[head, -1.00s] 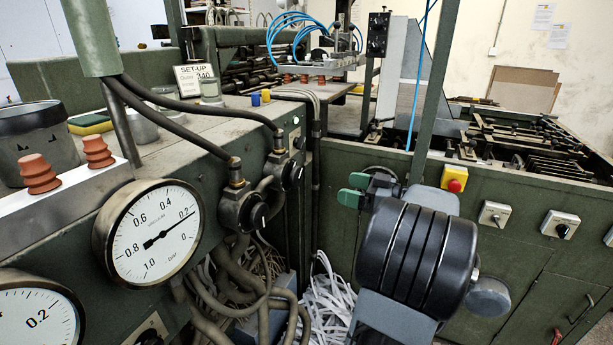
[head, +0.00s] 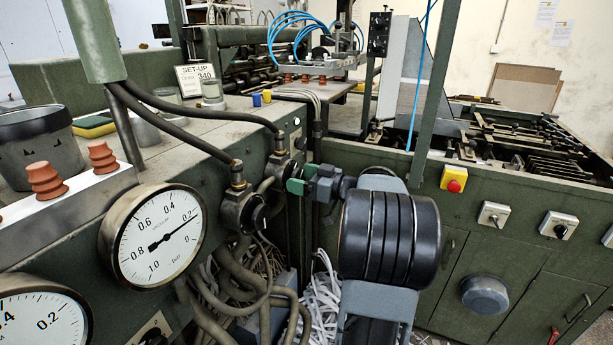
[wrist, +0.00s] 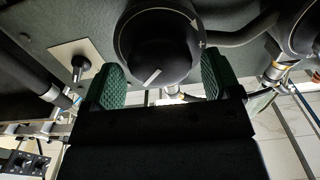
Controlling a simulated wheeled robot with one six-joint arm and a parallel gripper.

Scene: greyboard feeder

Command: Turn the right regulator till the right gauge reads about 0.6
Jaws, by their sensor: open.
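The right regulator's black knob (wrist: 158,52) sits between my gripper's green fingers in the wrist view, with a white pointer mark on its face. My gripper (head: 296,184) is open around this knob, and I cannot tell whether either finger touches it. In the head view the fingers largely cover the right regulator (head: 279,164). The right gauge (head: 158,236) is white and round, and its needle's thin tip points near 0.2. The left regulator (head: 240,210) is nearer, below and left of my gripper. The left gauge (head: 45,318) is cut off by the frame.
Dark hoses (head: 175,105) run down to both regulators. Pipes and paper strips (head: 320,300) lie below. The green machine with a yellow-and-red button (head: 453,178) stands to the right. Orange suction cups (head: 46,182) stand at the left.

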